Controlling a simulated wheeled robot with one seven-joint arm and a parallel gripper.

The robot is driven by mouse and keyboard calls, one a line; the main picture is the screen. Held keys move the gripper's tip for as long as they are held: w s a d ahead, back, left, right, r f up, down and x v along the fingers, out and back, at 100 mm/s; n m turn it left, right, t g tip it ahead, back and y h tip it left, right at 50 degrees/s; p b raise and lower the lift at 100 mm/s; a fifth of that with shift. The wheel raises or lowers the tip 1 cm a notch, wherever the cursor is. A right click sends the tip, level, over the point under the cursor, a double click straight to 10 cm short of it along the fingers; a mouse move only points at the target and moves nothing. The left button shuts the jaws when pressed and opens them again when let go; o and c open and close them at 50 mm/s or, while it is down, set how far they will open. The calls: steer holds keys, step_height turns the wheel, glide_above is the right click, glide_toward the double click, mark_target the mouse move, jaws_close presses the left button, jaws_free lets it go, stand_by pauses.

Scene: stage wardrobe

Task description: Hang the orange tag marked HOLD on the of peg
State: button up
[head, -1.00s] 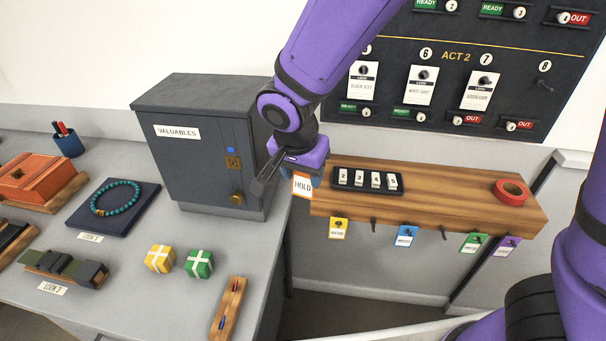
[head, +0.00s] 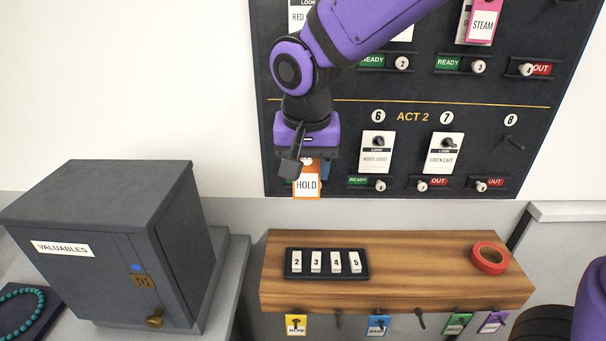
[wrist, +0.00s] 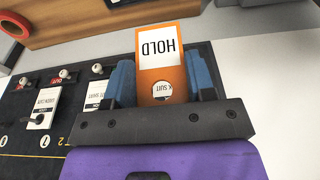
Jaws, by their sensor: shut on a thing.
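The orange tag marked HOLD (head: 306,187) hangs upright below my gripper (head: 305,166), in front of the lower left of the dark board (head: 350,92). In the wrist view my gripper (wrist: 162,85) is shut on the orange tag (wrist: 158,50), with a blue finger on each side. The tag's round hole shows part of a white card reading "K SUIT" behind it. The peg there is hidden by my arm and the tag. To the right, pegs 6 (head: 377,141) and 7 (head: 447,142) carry white look cards; peg 8 (head: 518,141) is bare.
A wooden shelf (head: 400,290) below holds a numbered black strip (head: 327,264) and red tape (head: 489,258). Yellow (head: 296,325), blue (head: 378,325), green (head: 457,323) and purple (head: 493,321) tags hang from its front; two hooks there are bare. A grey VALUABLES cabinet (head: 100,230) stands left.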

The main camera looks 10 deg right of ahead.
steer(key=shift+w+d+f, duration=0.15)
steer(key=shift+w+d, duration=0.1)
steer(key=shift+w, duration=1.05)
steer(key=shift+w+d+f, duration=0.1)
steer(key=shift+w+d, duration=0.15)
steer(key=shift+w, duration=1.1)
steer(key=shift+w+d+f, duration=0.15)
steer(key=shift+w+d, duration=0.1)
steer(key=shift+w, duration=1.05)
steer(key=shift+w+d+f, duration=0.1)
steer(key=shift+w+f, duration=0.1)
steer(key=shift+w, duration=0.25)
steer(key=o, duration=1)
